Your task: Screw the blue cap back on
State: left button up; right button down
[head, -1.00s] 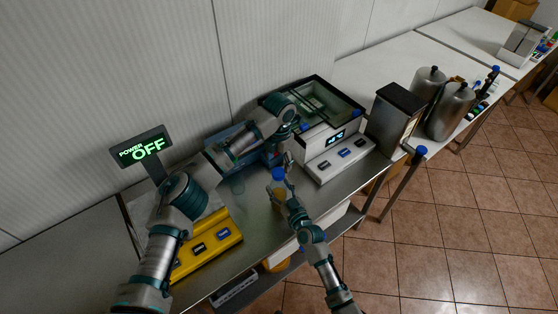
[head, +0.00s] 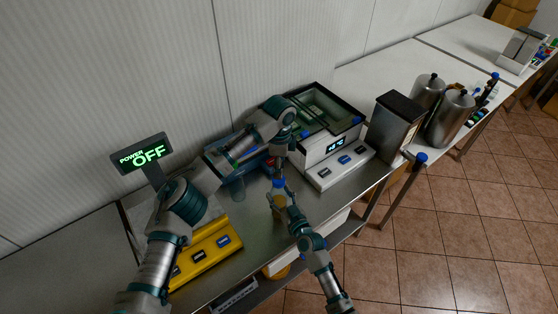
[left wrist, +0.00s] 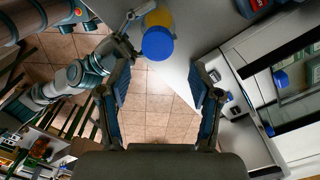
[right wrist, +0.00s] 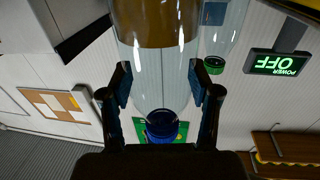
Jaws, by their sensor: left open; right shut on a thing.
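A clear bottle (head: 279,203) with yellow-brown contents is held upright at the bench's front edge; it also shows in the right wrist view (right wrist: 162,75). The blue cap (head: 278,183) sits at its top and shows as a round blue disc in the left wrist view (left wrist: 157,44); whether it is threaded cannot be told. My right gripper (head: 281,197) is shut on the bottle, with a finger on each side in the right wrist view (right wrist: 160,85). My left gripper (head: 279,168) is open and empty just above the cap, its fingers apart in the left wrist view (left wrist: 160,75).
A white machine (head: 336,150) with a glass-topped bin stands right of the bottle. Steel canisters (head: 450,115) are farther right.

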pick_arm(q)
jog(key=n, duration=0.5)
jog(key=shift+r, duration=0.2)
jog(key=n, duration=0.3)
jog(key=shift+r, duration=0.1)
jog(key=n, duration=0.5)
jog(key=shift+r, duration=0.15)
jog(key=n, duration=0.7)
jog(key=shift+r, duration=0.2)
jog(key=n, duration=0.6)
jog(key=shift+r, duration=0.2)
notch_tip(320, 180, down, 8)
jog(key=shift+f, duration=0.1)
jog(key=shift+s, duration=0.1)
